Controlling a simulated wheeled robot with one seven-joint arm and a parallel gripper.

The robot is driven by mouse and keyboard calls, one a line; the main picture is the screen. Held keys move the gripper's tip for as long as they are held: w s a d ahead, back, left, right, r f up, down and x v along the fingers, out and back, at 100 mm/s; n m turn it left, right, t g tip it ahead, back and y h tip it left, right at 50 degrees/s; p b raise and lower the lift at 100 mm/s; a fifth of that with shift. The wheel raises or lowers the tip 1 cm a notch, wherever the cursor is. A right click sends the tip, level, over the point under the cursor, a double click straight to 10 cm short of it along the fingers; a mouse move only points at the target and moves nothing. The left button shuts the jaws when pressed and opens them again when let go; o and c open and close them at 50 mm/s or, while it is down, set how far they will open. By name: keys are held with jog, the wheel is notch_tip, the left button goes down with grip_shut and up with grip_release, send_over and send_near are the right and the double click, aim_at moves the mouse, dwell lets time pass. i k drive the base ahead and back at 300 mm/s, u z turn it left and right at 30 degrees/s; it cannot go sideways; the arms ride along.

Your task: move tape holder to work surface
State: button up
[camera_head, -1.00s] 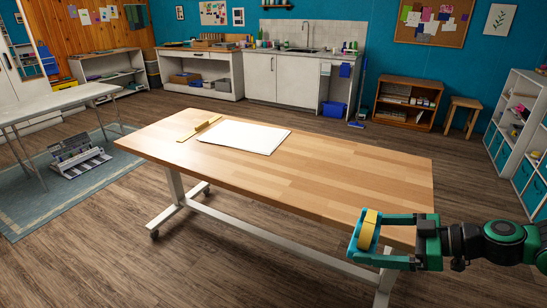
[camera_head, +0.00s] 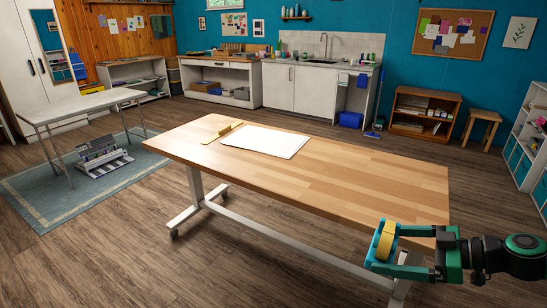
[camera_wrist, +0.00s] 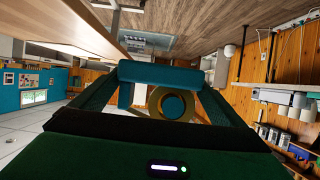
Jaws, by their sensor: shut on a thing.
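My gripper (camera_head: 384,243) is at the lower right in the head view, by the near right corner of the wooden table. It is shut on the tape holder (camera_head: 386,240), which shows a yellow roll between the blue-green fingers. In the wrist view the tape holder (camera_wrist: 172,105) is a round yellow-brown ring with a blue core, held between the fingers. Part of it is hidden by the fingers. The work surface (camera_head: 350,175) is a light wood tabletop on white legs, to the left of and behind my gripper.
A white sheet (camera_head: 265,141) and a yellow strip (camera_head: 222,132) lie on the table's far left part. The table's middle and right are clear. A white table (camera_head: 80,105) and a grey device (camera_head: 103,158) stand on the left. Shelves and a stool (camera_head: 482,122) line the back wall.

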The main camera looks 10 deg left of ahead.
aim_at(384, 205)
jog(key=i, duration=0.85)
jog(key=z, duration=0.05)
